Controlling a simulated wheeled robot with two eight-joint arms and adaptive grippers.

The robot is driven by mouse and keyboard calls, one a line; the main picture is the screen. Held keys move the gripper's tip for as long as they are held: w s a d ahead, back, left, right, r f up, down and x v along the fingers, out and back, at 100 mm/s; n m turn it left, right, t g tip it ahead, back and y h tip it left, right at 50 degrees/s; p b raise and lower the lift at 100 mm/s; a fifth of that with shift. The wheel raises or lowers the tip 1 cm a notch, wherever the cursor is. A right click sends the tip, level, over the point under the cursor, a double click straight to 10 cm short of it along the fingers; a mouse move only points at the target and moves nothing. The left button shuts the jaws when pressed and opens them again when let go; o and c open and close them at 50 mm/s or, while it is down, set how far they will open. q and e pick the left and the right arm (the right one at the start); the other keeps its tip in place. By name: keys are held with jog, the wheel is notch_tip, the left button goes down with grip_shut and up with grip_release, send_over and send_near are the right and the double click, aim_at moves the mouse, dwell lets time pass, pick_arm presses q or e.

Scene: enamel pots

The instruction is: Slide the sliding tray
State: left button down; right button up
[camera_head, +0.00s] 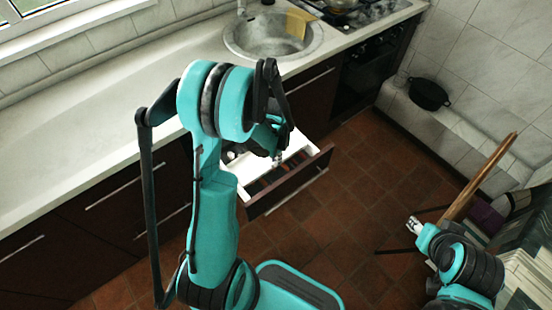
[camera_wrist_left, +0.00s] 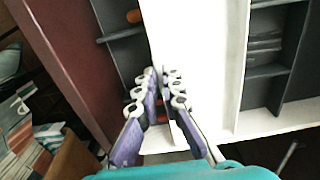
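An open drawer with a dark brown front (camera_head: 292,182) shows in the head view. Its white interior and dark compartments show in the left wrist view, where the brown front (camera_wrist_left: 75,60) is on the left. A white panel (camera_wrist_left: 195,45), which looks like part of the sliding tray, lies between dark compartments on both sides. My left gripper (camera_wrist_left: 164,74) reaches down into the drawer at the panel's left edge. Its fingertips are close together; whether they pinch the edge is unclear. In the head view my left gripper (camera_head: 277,155) is small and partly hidden. My right gripper (camera_head: 412,225) is far from the drawer.
The counter (camera_head: 90,130) runs above the drawer, with a sink (camera_head: 268,38) and a stove (camera_head: 350,15). A black pot (camera_head: 429,94) stands on a ledge at right. A wooden board (camera_head: 480,175) is near my right arm. The tiled floor (camera_head: 370,170) before the drawer is clear.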

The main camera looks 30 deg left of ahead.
pick_arm(q)
jog(key=shift+s+d+b, duration=0.15)
jog(key=shift+s+d, duration=0.1)
jog(key=shift+d, duration=0.4)
jog(key=shift+s+d+b, duration=0.15)
jog(key=shift+s+d, duration=0.1)
jog(key=shift+d, duration=0.4)
jog(key=c, duration=1.7)
grip_release()
